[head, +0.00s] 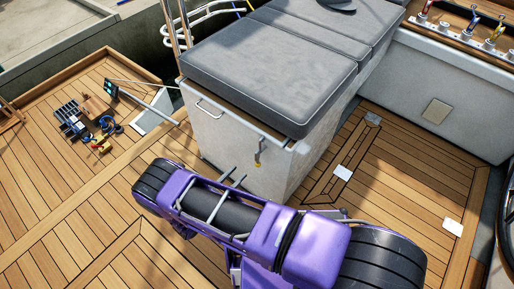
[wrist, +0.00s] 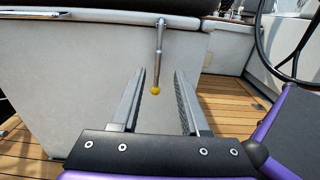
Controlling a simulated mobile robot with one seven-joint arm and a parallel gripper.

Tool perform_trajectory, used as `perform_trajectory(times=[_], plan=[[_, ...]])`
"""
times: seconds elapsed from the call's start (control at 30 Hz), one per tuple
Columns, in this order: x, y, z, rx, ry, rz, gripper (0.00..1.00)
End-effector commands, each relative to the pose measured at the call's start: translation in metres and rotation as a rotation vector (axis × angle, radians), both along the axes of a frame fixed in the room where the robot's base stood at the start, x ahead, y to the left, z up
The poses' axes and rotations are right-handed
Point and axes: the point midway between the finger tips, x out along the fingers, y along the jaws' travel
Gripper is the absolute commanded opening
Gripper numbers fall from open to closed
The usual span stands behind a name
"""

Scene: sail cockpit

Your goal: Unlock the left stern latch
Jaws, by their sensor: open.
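The latch (head: 259,153) hangs on the near end face of the white locker (head: 222,137), just under its lid. It is a thin metal lever with a yellow ball at its lower tip. In the wrist view the latch (wrist: 158,57) points straight down, and its yellow ball shows between my fingers in the picture. My gripper (head: 234,176) is open and empty, in front of the locker face and below the latch. In the wrist view the two fingers of my gripper (wrist: 163,75) stand apart on either side of the ball, and no contact shows.
A grey cushion (head: 270,60) covers the locker lid. A handle (head: 210,107) sits at the left on the same face. Small gear (head: 90,125) lies on the deck at the left. White cards (head: 342,173) lie on the deck at the right. A wheel (wrist: 290,45) stands at the right.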

Motion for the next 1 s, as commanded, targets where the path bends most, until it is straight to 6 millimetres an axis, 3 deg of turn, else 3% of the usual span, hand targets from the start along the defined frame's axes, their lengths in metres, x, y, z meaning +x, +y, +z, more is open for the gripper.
perform_trajectory(times=[0.2, 0.5, 0.7, 1.0], plan=[[0.040, -0.031, 0.000, 0.000, -0.001, -0.002, 0.45], [0.083, -0.065, 0.000, 0.000, -0.003, 0.000, 0.45], [0.096, -0.074, 0.000, 0.001, -0.002, 0.002, 0.45], [0.098, -0.076, 0.000, 0.001, -0.002, 0.003, 0.45]])
